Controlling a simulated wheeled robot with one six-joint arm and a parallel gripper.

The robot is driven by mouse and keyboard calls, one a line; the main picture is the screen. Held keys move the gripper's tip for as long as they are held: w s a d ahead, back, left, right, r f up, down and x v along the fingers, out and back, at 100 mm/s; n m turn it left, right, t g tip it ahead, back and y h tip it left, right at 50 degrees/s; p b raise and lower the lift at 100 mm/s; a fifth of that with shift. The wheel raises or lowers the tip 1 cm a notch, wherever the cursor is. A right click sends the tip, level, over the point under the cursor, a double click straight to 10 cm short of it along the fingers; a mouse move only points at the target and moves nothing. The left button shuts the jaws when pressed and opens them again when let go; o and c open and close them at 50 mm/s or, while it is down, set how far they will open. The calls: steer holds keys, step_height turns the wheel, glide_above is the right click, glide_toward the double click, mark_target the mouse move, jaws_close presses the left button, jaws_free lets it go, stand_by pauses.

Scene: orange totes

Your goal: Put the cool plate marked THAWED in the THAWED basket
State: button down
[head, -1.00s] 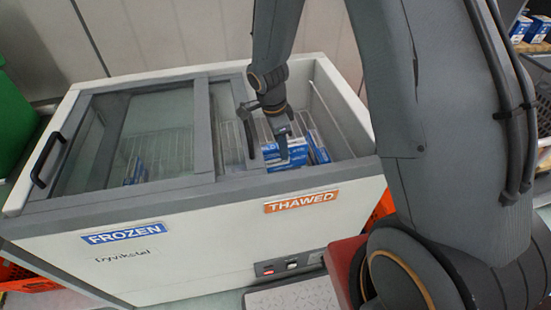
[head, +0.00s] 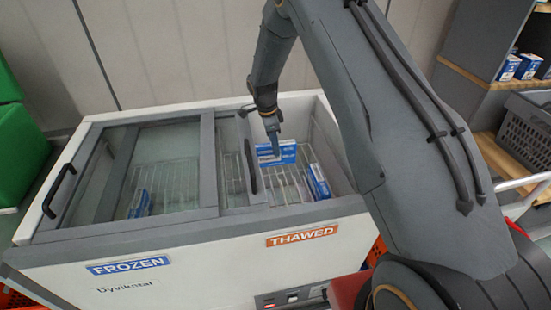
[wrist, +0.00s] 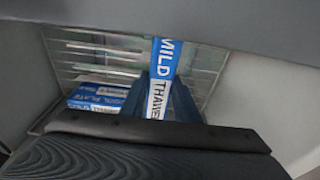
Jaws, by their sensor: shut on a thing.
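A blue and white cool plate (head: 277,153) is in my gripper (head: 275,150), above the wire floor of the freezer's open right side. Another blue and white plate (head: 318,181) leans at the right of the open side. The THAWED label (head: 302,236) is an orange sign on the freezer front. The FROZEN label (head: 128,265) is blue, at the left.
The chest freezer (head: 210,250) has a sliding glass lid (head: 165,150) over its left part; a blue and white pack (head: 140,203) shows beneath it. Orange crates show partly at the freezer's sides. A grey basket (head: 528,125) stands on shelving at the right.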

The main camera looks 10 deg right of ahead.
mark_target(275, 159)
steer(key=shift+s+f+p, duration=0.15)
steer(key=shift+f+p, duration=0.25)
steer(key=shift+f, duration=1.3)
steer(key=shift+s+f+p, duration=0.1)
steer(key=shift+f+p, duration=0.3)
steer(key=shift+f, duration=1.25)
steer(key=shift+f, duration=0.1)
steer(key=c, duration=1.4)
jaws_free()
steer(key=shift+o, duration=0.2)
